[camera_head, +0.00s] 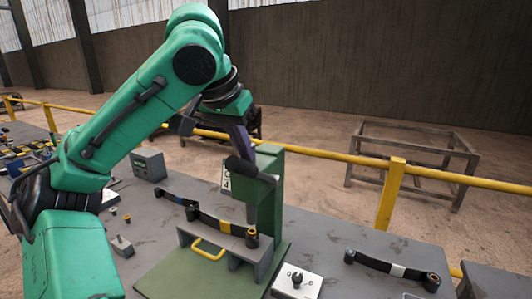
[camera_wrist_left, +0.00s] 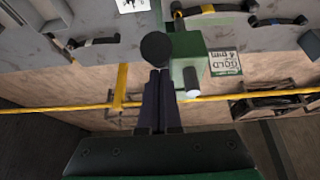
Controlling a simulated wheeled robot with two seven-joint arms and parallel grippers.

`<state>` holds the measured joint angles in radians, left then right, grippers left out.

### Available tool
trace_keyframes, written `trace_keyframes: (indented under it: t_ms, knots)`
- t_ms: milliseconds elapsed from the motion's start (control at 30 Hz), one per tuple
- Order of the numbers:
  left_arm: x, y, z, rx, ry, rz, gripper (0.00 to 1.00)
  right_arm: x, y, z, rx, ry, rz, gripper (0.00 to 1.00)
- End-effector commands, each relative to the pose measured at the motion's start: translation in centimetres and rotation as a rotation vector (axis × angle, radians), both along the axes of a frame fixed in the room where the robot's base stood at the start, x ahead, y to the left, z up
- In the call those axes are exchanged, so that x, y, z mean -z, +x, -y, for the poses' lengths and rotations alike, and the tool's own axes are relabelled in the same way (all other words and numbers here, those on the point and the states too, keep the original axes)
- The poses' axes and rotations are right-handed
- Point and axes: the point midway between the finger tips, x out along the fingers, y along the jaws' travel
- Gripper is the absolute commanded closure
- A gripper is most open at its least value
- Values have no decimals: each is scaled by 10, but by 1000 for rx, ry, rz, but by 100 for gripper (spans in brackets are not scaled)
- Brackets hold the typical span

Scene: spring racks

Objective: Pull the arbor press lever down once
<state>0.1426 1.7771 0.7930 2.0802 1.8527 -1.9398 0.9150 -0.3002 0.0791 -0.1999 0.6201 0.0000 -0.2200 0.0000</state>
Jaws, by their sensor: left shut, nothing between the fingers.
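The green arbor press (camera_head: 268,195) stands on the grey bench in the middle of the head view. Its dark lever with a thick round end (camera_head: 238,167) sticks out near the top of the press. In the left wrist view the black round knob (camera_wrist_left: 155,46) is just beyond my fingertips, beside the green press body (camera_wrist_left: 188,72). My left gripper (camera_head: 241,151) is shut and empty, with its dark fingers pointing down at the lever end. It also shows in the left wrist view (camera_wrist_left: 160,74). I cannot tell whether the fingertips touch the knob. My right gripper is not in view.
A black leaf spring (camera_head: 218,224) lies across a grey fixture below the press, by a yellow handle (camera_head: 208,249). Another spring (camera_head: 392,267) lies at right, near a white switch box (camera_head: 297,281). A grey box (camera_head: 148,165) stands at left. A yellow rail (camera_head: 325,155) runs behind the bench.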

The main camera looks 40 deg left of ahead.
Motion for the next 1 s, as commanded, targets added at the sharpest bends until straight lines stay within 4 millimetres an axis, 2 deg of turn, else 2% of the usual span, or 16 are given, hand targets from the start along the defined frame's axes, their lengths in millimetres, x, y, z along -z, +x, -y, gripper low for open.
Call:
trace_keyframes:
  t_ms: [33,333,733,1000]
  knots:
    - [9,-2,1,0,0,-1,100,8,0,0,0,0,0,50]
    - [29,-14,5,2,0,-2,100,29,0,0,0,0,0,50]
    - [31,-17,6,0,1,-2,100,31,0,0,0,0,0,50]
    - [52,-23,7,2,1,-1,100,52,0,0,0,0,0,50]
